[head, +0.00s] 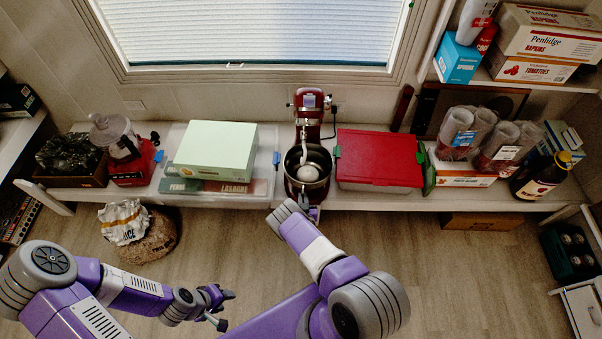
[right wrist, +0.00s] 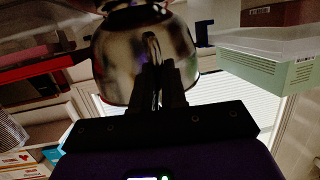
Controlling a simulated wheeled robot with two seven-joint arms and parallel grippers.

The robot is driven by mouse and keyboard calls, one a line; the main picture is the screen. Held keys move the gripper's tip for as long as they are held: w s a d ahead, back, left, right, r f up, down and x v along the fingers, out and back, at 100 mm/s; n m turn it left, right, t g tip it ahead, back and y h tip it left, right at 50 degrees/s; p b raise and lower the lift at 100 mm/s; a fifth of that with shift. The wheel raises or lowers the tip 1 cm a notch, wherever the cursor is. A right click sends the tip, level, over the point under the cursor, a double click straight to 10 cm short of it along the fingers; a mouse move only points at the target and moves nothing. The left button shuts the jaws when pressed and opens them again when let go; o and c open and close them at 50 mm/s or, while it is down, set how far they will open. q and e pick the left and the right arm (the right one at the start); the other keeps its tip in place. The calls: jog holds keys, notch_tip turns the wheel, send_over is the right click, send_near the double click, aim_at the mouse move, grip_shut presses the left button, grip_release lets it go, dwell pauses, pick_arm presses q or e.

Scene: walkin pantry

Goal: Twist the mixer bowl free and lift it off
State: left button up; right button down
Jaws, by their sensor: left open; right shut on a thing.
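The red stand mixer (head: 308,112) stands on the shelf below the window. Its shiny metal bowl (head: 291,178) sits upright under the mixer head, with something pale inside. My right gripper (head: 312,209) is at the near side of the bowl, largely hidden by my own arm. In the right wrist view the fingers (right wrist: 160,88) are shut on the handle (right wrist: 152,45) of the bowl (right wrist: 118,65). Whether the bowl is still locked to its base cannot be told. My left gripper (head: 223,308) is open and empty, low over the floor, well away from the mixer.
A pale green box (head: 217,146) on a clear container stands left of the mixer. A container with a red lid (head: 377,157) stands close on its right. A bag (head: 124,224) and a sack lie on the floor at left. The floor before the mixer is clear.

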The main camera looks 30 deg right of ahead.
jog(key=shift+s+d, duration=0.15)
jog(key=shift+d, duration=0.15)
jog(key=shift+s+d, duration=0.4)
jog(key=shift+d, duration=0.15)
jog(key=shift+s+d, duration=0.1)
dwell(0.4)
jog(key=shift+s+d, duration=0.3)
jog(key=shift+d, duration=0.3)
jog(key=shift+d, duration=0.1)
jog(key=shift+s+d, duration=0.25)
jog(key=shift+d, duration=0.35)
jog(key=shift+d, duration=0.1)
jog(key=shift+s+d, duration=0.2)
jog(key=shift+d, duration=0.45)
jog(key=shift+d, duration=0.1)
dwell(0.3)
